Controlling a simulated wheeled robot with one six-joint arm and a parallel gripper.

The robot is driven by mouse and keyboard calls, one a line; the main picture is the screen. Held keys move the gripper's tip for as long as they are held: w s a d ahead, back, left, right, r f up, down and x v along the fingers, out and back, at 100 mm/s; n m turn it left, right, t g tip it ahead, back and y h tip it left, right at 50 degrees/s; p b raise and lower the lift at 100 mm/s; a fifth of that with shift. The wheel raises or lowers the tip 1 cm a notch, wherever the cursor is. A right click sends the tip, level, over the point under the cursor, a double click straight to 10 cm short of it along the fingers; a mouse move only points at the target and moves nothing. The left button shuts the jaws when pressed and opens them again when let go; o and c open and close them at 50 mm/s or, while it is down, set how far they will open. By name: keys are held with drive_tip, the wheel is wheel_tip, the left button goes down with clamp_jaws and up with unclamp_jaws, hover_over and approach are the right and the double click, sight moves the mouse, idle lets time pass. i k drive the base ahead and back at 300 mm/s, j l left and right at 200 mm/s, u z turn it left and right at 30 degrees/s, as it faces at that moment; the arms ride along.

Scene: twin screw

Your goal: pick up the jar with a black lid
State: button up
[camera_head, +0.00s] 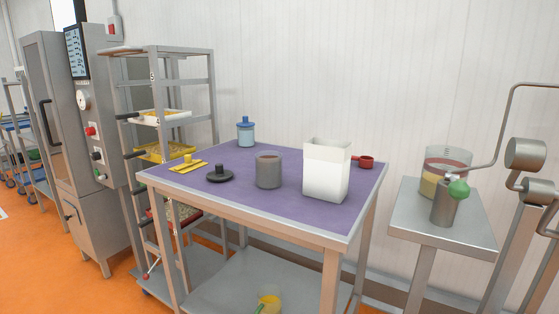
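A dark grey, cylindrical jar (268,171) stands upright near the middle of the purple-topped table (240,210). Its top looks open. A black lid-like disc with a knob (219,175) lies on the table to its left, apart from it. I see no jar with a black lid on it. A blue jar with a blue lid (245,132) stands at the back of the table. My gripper is not in view.
A tall white container (326,171) stands right of the grey jar. A small red pan (365,162) is behind it, and a yellow knobbed piece (188,163) is at left. A tray rack (181,90) stands left; a metal stand (441,228) holds vessels at right.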

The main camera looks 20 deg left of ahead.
sight(268, 163)
drive_tip(key=u, duration=1.2)
drive_tip(key=z, duration=1.85)
drive_tip(key=u, duration=1.85)
